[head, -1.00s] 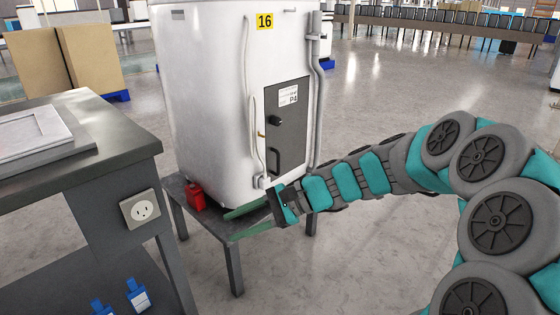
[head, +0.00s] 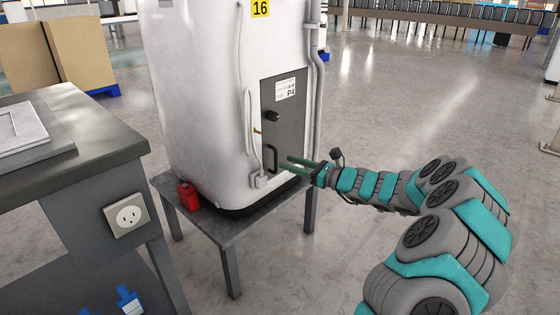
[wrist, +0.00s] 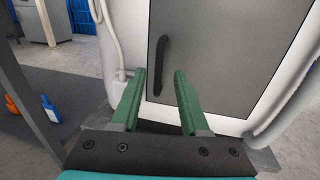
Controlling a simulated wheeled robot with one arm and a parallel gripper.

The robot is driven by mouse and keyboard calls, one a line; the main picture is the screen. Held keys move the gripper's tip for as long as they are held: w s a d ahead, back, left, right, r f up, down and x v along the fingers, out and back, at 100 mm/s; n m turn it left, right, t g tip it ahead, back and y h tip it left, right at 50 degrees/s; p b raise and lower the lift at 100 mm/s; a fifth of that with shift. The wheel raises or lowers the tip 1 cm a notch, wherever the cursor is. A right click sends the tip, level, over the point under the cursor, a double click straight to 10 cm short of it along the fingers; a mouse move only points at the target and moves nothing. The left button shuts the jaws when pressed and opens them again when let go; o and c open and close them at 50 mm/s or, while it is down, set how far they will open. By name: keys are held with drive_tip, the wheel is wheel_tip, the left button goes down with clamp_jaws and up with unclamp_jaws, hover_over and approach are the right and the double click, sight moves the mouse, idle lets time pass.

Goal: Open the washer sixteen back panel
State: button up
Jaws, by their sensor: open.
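The white washer (head: 190,100) with a yellow "16" label stands on a low grey table. Its grey back panel (head: 292,115) is shut and carries a "P4" label, a black knob (head: 272,116) and a black bar handle (head: 271,158) low on its left side. In the wrist view the panel (wrist: 225,65) fills the upper right, with the handle (wrist: 161,38) upright on it. My gripper (head: 286,161) is open and empty just right of the handle in the head view.
Grey pipes (head: 314,110) run along both sides of the panel.

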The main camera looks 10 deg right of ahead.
sight(280, 160)
drive_tip(key=shift+x, duration=2.05)
drive_tip(key=shift+c, duration=0.3)
clamp_jaws()
